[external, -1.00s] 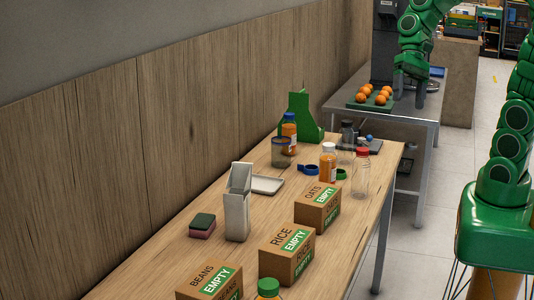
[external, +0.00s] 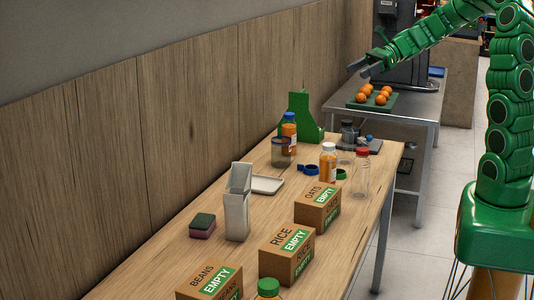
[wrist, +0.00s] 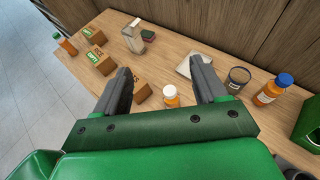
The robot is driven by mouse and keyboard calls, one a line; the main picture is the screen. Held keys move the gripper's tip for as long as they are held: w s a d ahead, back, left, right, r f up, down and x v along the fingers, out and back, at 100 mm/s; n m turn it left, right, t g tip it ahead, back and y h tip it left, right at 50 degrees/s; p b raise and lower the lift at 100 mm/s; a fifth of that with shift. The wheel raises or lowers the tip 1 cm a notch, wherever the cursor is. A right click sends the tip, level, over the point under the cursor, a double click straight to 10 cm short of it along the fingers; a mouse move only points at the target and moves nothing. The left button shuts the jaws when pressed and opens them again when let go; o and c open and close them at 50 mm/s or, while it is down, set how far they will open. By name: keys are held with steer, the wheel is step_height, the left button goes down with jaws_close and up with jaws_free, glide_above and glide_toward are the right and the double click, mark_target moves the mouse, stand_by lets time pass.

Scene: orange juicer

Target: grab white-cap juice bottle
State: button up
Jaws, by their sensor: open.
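The white-cap juice bottle (external: 328,165) stands upright on the wooden table, orange inside, between the oats box and the blue-cap bottle. In the wrist view the bottle (wrist: 171,97) shows its white cap just beyond the palm, between the fingers as seen. My gripper (external: 361,69) is open and empty, high above and beyond the table's far end, apart from the bottle. Its two dark fingers (wrist: 160,68) are spread wide in the wrist view. The bottle's lower part is hidden by the gripper body there.
A red-cap clear bottle (external: 361,176) stands close right of it. The oats box (external: 318,208) is in front, and a blue-cap juice bottle (external: 289,131) stands behind left near a green stand (external: 300,118). Oranges lie on a green board (external: 372,101) on the far table.

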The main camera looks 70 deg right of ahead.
glide_toward(320, 174)
steer(key=shift+x, duration=3.6)
steer(key=shift+c, duration=0.5)
steer(key=c, duration=0.9)
steer(key=shift+o, duration=0.2)
